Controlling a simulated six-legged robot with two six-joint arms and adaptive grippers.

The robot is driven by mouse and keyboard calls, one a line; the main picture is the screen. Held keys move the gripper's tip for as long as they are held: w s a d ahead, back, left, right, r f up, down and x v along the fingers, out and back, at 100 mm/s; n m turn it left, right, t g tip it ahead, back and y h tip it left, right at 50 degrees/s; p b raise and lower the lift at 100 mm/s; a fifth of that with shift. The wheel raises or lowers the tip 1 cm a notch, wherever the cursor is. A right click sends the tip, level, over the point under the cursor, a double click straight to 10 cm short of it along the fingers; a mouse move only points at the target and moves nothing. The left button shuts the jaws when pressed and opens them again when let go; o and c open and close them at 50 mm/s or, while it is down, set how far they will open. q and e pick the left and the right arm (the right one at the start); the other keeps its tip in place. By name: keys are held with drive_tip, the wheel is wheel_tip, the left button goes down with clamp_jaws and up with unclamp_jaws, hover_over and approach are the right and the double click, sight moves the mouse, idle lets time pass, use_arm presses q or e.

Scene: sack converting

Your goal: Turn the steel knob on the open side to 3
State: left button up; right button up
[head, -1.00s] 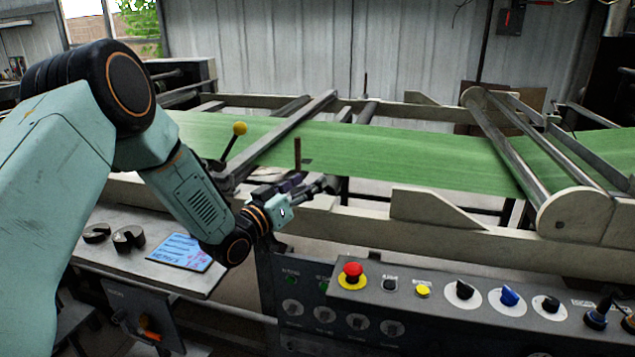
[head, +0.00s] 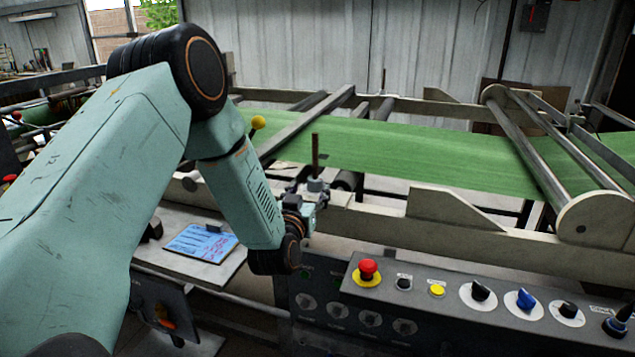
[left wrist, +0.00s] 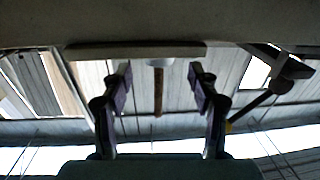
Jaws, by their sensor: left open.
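A short grey metal knob (head: 316,185) with an upright brown rod (head: 315,150) stands on the near rail of the machine. I cannot tell whether it is the steel knob, and no number 3 is readable. My left gripper (head: 309,203) is at this knob in the head view, partly hidden by its own wrist. In the left wrist view my left gripper (left wrist: 160,80) is open, its purple-padded fingers apart. The brown rod (left wrist: 158,92) and its pale collar (left wrist: 160,62) appear between them; contact is not visible. My right gripper is out of view.
A control panel (head: 440,312) at front right carries a red mushroom button (head: 368,270), a yellow button (head: 436,290) and black and blue knobs. A green belt (head: 420,148) runs behind. A blue card (head: 200,243) lies on a grey shelf.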

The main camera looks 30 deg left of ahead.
sight(313, 184)
use_arm(q)
drive_tip(key=b+x, duration=0.1)
drive_tip(key=x, duration=0.5)
drive_tip(key=shift+s, duration=0.1)
drive_tip(key=shift+c, duration=0.5)
drive_tip(key=c, duration=1.1)
